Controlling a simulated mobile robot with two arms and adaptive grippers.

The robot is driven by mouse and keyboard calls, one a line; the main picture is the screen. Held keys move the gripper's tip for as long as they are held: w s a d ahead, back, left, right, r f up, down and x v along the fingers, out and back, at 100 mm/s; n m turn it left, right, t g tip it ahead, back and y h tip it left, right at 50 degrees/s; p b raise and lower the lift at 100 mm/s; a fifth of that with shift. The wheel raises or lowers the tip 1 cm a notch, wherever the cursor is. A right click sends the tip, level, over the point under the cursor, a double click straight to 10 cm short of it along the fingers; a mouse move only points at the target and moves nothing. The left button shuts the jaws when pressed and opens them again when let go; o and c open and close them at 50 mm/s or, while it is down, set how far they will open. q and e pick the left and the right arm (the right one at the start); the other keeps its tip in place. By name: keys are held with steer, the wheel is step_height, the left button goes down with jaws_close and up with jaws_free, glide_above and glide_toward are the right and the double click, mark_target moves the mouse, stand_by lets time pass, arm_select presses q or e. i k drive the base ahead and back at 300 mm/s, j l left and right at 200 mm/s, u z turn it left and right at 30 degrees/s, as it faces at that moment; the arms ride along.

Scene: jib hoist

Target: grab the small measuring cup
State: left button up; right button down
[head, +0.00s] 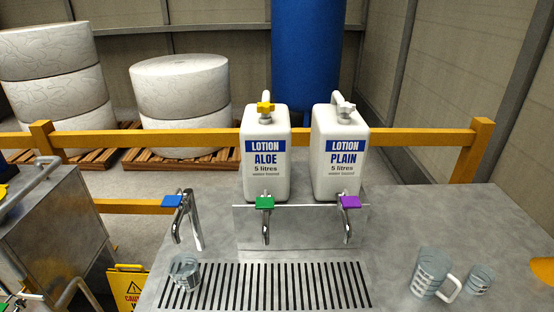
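A small clear measuring cup (480,280) stands on the grey metal counter (400,225) at the right. Just left of it is a larger clear measuring jug (428,274) with white markings and a handle on its right side, toward the small cup. Another clear cup (185,272) stands at the left end of the slotted drain grate (275,287), below and near the blue-handled tap (183,215). Neither of my grippers shows in the head view.
Two white lotion containers, ALOE (265,178) and PLAIN (339,180), stand at the back, with green (264,203) and purple (349,202) tap handles in front. A yellow rail (410,137) runs behind. An orange object (544,270) is at the right edge. The counter behind the jug is clear.

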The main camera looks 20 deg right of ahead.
mark_target(480, 277)
steer(key=z, duration=2.25)
steer(key=l, duration=0.1)
